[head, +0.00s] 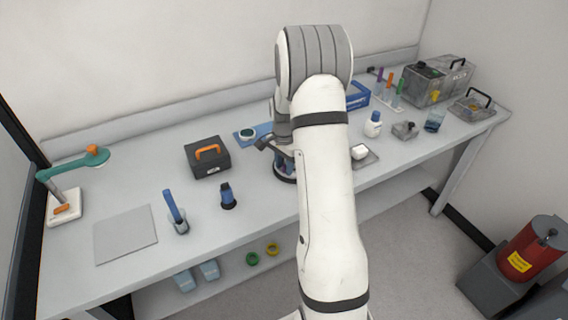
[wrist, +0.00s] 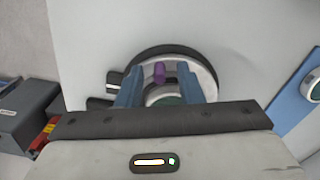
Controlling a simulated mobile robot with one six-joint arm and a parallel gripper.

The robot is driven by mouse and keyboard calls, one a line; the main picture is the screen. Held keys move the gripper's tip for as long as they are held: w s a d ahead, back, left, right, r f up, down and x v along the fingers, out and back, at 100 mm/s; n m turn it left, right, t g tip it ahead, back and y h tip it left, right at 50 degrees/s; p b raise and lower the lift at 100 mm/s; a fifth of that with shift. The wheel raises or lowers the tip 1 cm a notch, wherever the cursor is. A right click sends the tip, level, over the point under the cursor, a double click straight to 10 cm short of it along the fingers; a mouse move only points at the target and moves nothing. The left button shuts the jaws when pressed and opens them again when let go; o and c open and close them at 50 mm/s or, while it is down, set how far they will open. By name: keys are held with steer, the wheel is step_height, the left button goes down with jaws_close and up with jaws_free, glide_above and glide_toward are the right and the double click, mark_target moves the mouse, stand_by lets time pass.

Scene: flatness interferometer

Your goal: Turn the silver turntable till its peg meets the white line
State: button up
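The silver turntable (wrist: 207,80) is a round disc with a dark rim, seen in the wrist view beyond my gripper. Its purple peg (wrist: 159,72) stands up between my two blue fingers. My gripper (wrist: 158,84) is open, with a visible gap between each finger and the peg. A dark tab with a white stripe (wrist: 115,85) shows at the turntable's left edge; I cannot tell for sure that it is the white line. In the head view only the dark base of the turntable (head: 285,179) shows, and my arm hides most of the rest.
A black case with an orange handle (head: 208,158) stands left of the turntable. A blue mat with a round piece (head: 247,133) lies behind it. The table's front left is partly clear.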

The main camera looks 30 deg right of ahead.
steer(key=shift+c, duration=0.4)
jaws_close()
steer(key=shift+s, duration=0.1)
steer(key=shift+s+d+n+b, duration=0.3)
steer(key=shift+n+b, duration=0.2)
steer(key=shift+n, duration=0.4)
steer(key=shift+s+d+n+b, duration=0.25)
steer(key=shift+n+b, duration=0.25)
steer(key=shift+n, duration=0.4)
steer(key=shift+s+d+n+b, duration=0.25)
steer(key=shift+d+n+b, duration=0.05)
steer(key=shift+n, duration=0.4)
steer(key=shift+s+d+n+b, duration=0.2)
steer(key=shift+d+n+b, duration=0.1)
steer(key=shift+n, duration=0.4)
steer(key=shift+s+d+n+b, duration=0.15)
steer(key=shift+d+n+b, duration=0.15)
steer(key=shift+n, duration=0.4)
steer(key=shift+s+d+n+b, duration=0.15)
steer(key=shift+d+n, duration=0.15)
steer(key=shift+n, duration=0.4)
steer(key=shift+d+n+b, duration=0.2)
steer(key=shift+d+n, duration=0.15)
steer(key=shift+n, duration=0.4)
steer(key=shift+d+n+b, duration=0.15)
steer(key=shift+d+n, duration=0.2)
steer(key=shift+n, duration=0.4)
steer(key=shift+d, duration=0.1)
